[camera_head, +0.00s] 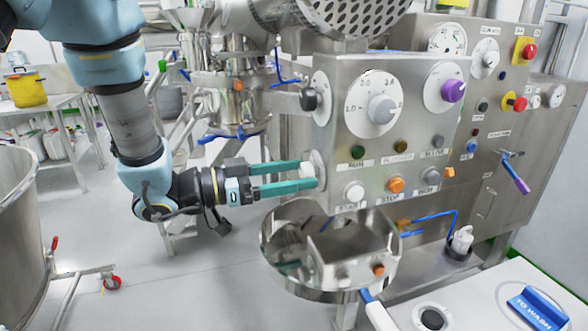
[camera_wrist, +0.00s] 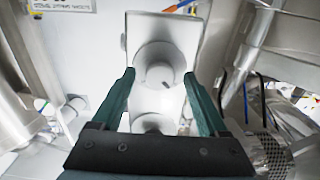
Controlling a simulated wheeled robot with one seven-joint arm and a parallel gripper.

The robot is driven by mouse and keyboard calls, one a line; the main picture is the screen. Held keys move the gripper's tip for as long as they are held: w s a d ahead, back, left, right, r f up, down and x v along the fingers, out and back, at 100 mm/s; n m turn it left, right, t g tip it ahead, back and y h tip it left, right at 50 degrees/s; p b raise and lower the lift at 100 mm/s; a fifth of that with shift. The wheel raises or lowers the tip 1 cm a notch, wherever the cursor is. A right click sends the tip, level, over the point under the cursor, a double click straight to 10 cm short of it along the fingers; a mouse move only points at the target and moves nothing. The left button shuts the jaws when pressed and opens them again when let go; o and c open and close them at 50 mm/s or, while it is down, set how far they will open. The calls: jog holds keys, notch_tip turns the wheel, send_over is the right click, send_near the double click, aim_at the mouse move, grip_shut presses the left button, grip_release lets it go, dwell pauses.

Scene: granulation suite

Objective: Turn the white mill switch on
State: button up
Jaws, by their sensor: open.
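The white mill switch (camera_head: 308,169) is on the left side face of the steel control box (camera_head: 338,82). In the wrist view it is a round white knob (camera_wrist: 158,62) on a pale plate, with a short dark mark at its lower right. My gripper (camera_head: 307,175) reaches in from the left with its teal fingers open. The fingertips are at the knob, one on each side of it. In the wrist view my gripper (camera_wrist: 160,76) has the knob between its fingertips, with small gaps seeming to show. Contact cannot be made out.
A black knob (camera_head: 309,98) is higher on the same side face. The front face has a white dial (camera_head: 382,109), a purple knob (camera_head: 452,91) and several push buttons. A steel bowl (camera_head: 272,247) is below my gripper. A second round white part (camera_wrist: 150,122) shows partly behind my gripper.

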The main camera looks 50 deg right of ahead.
grip_shut()
dwell(0.7)
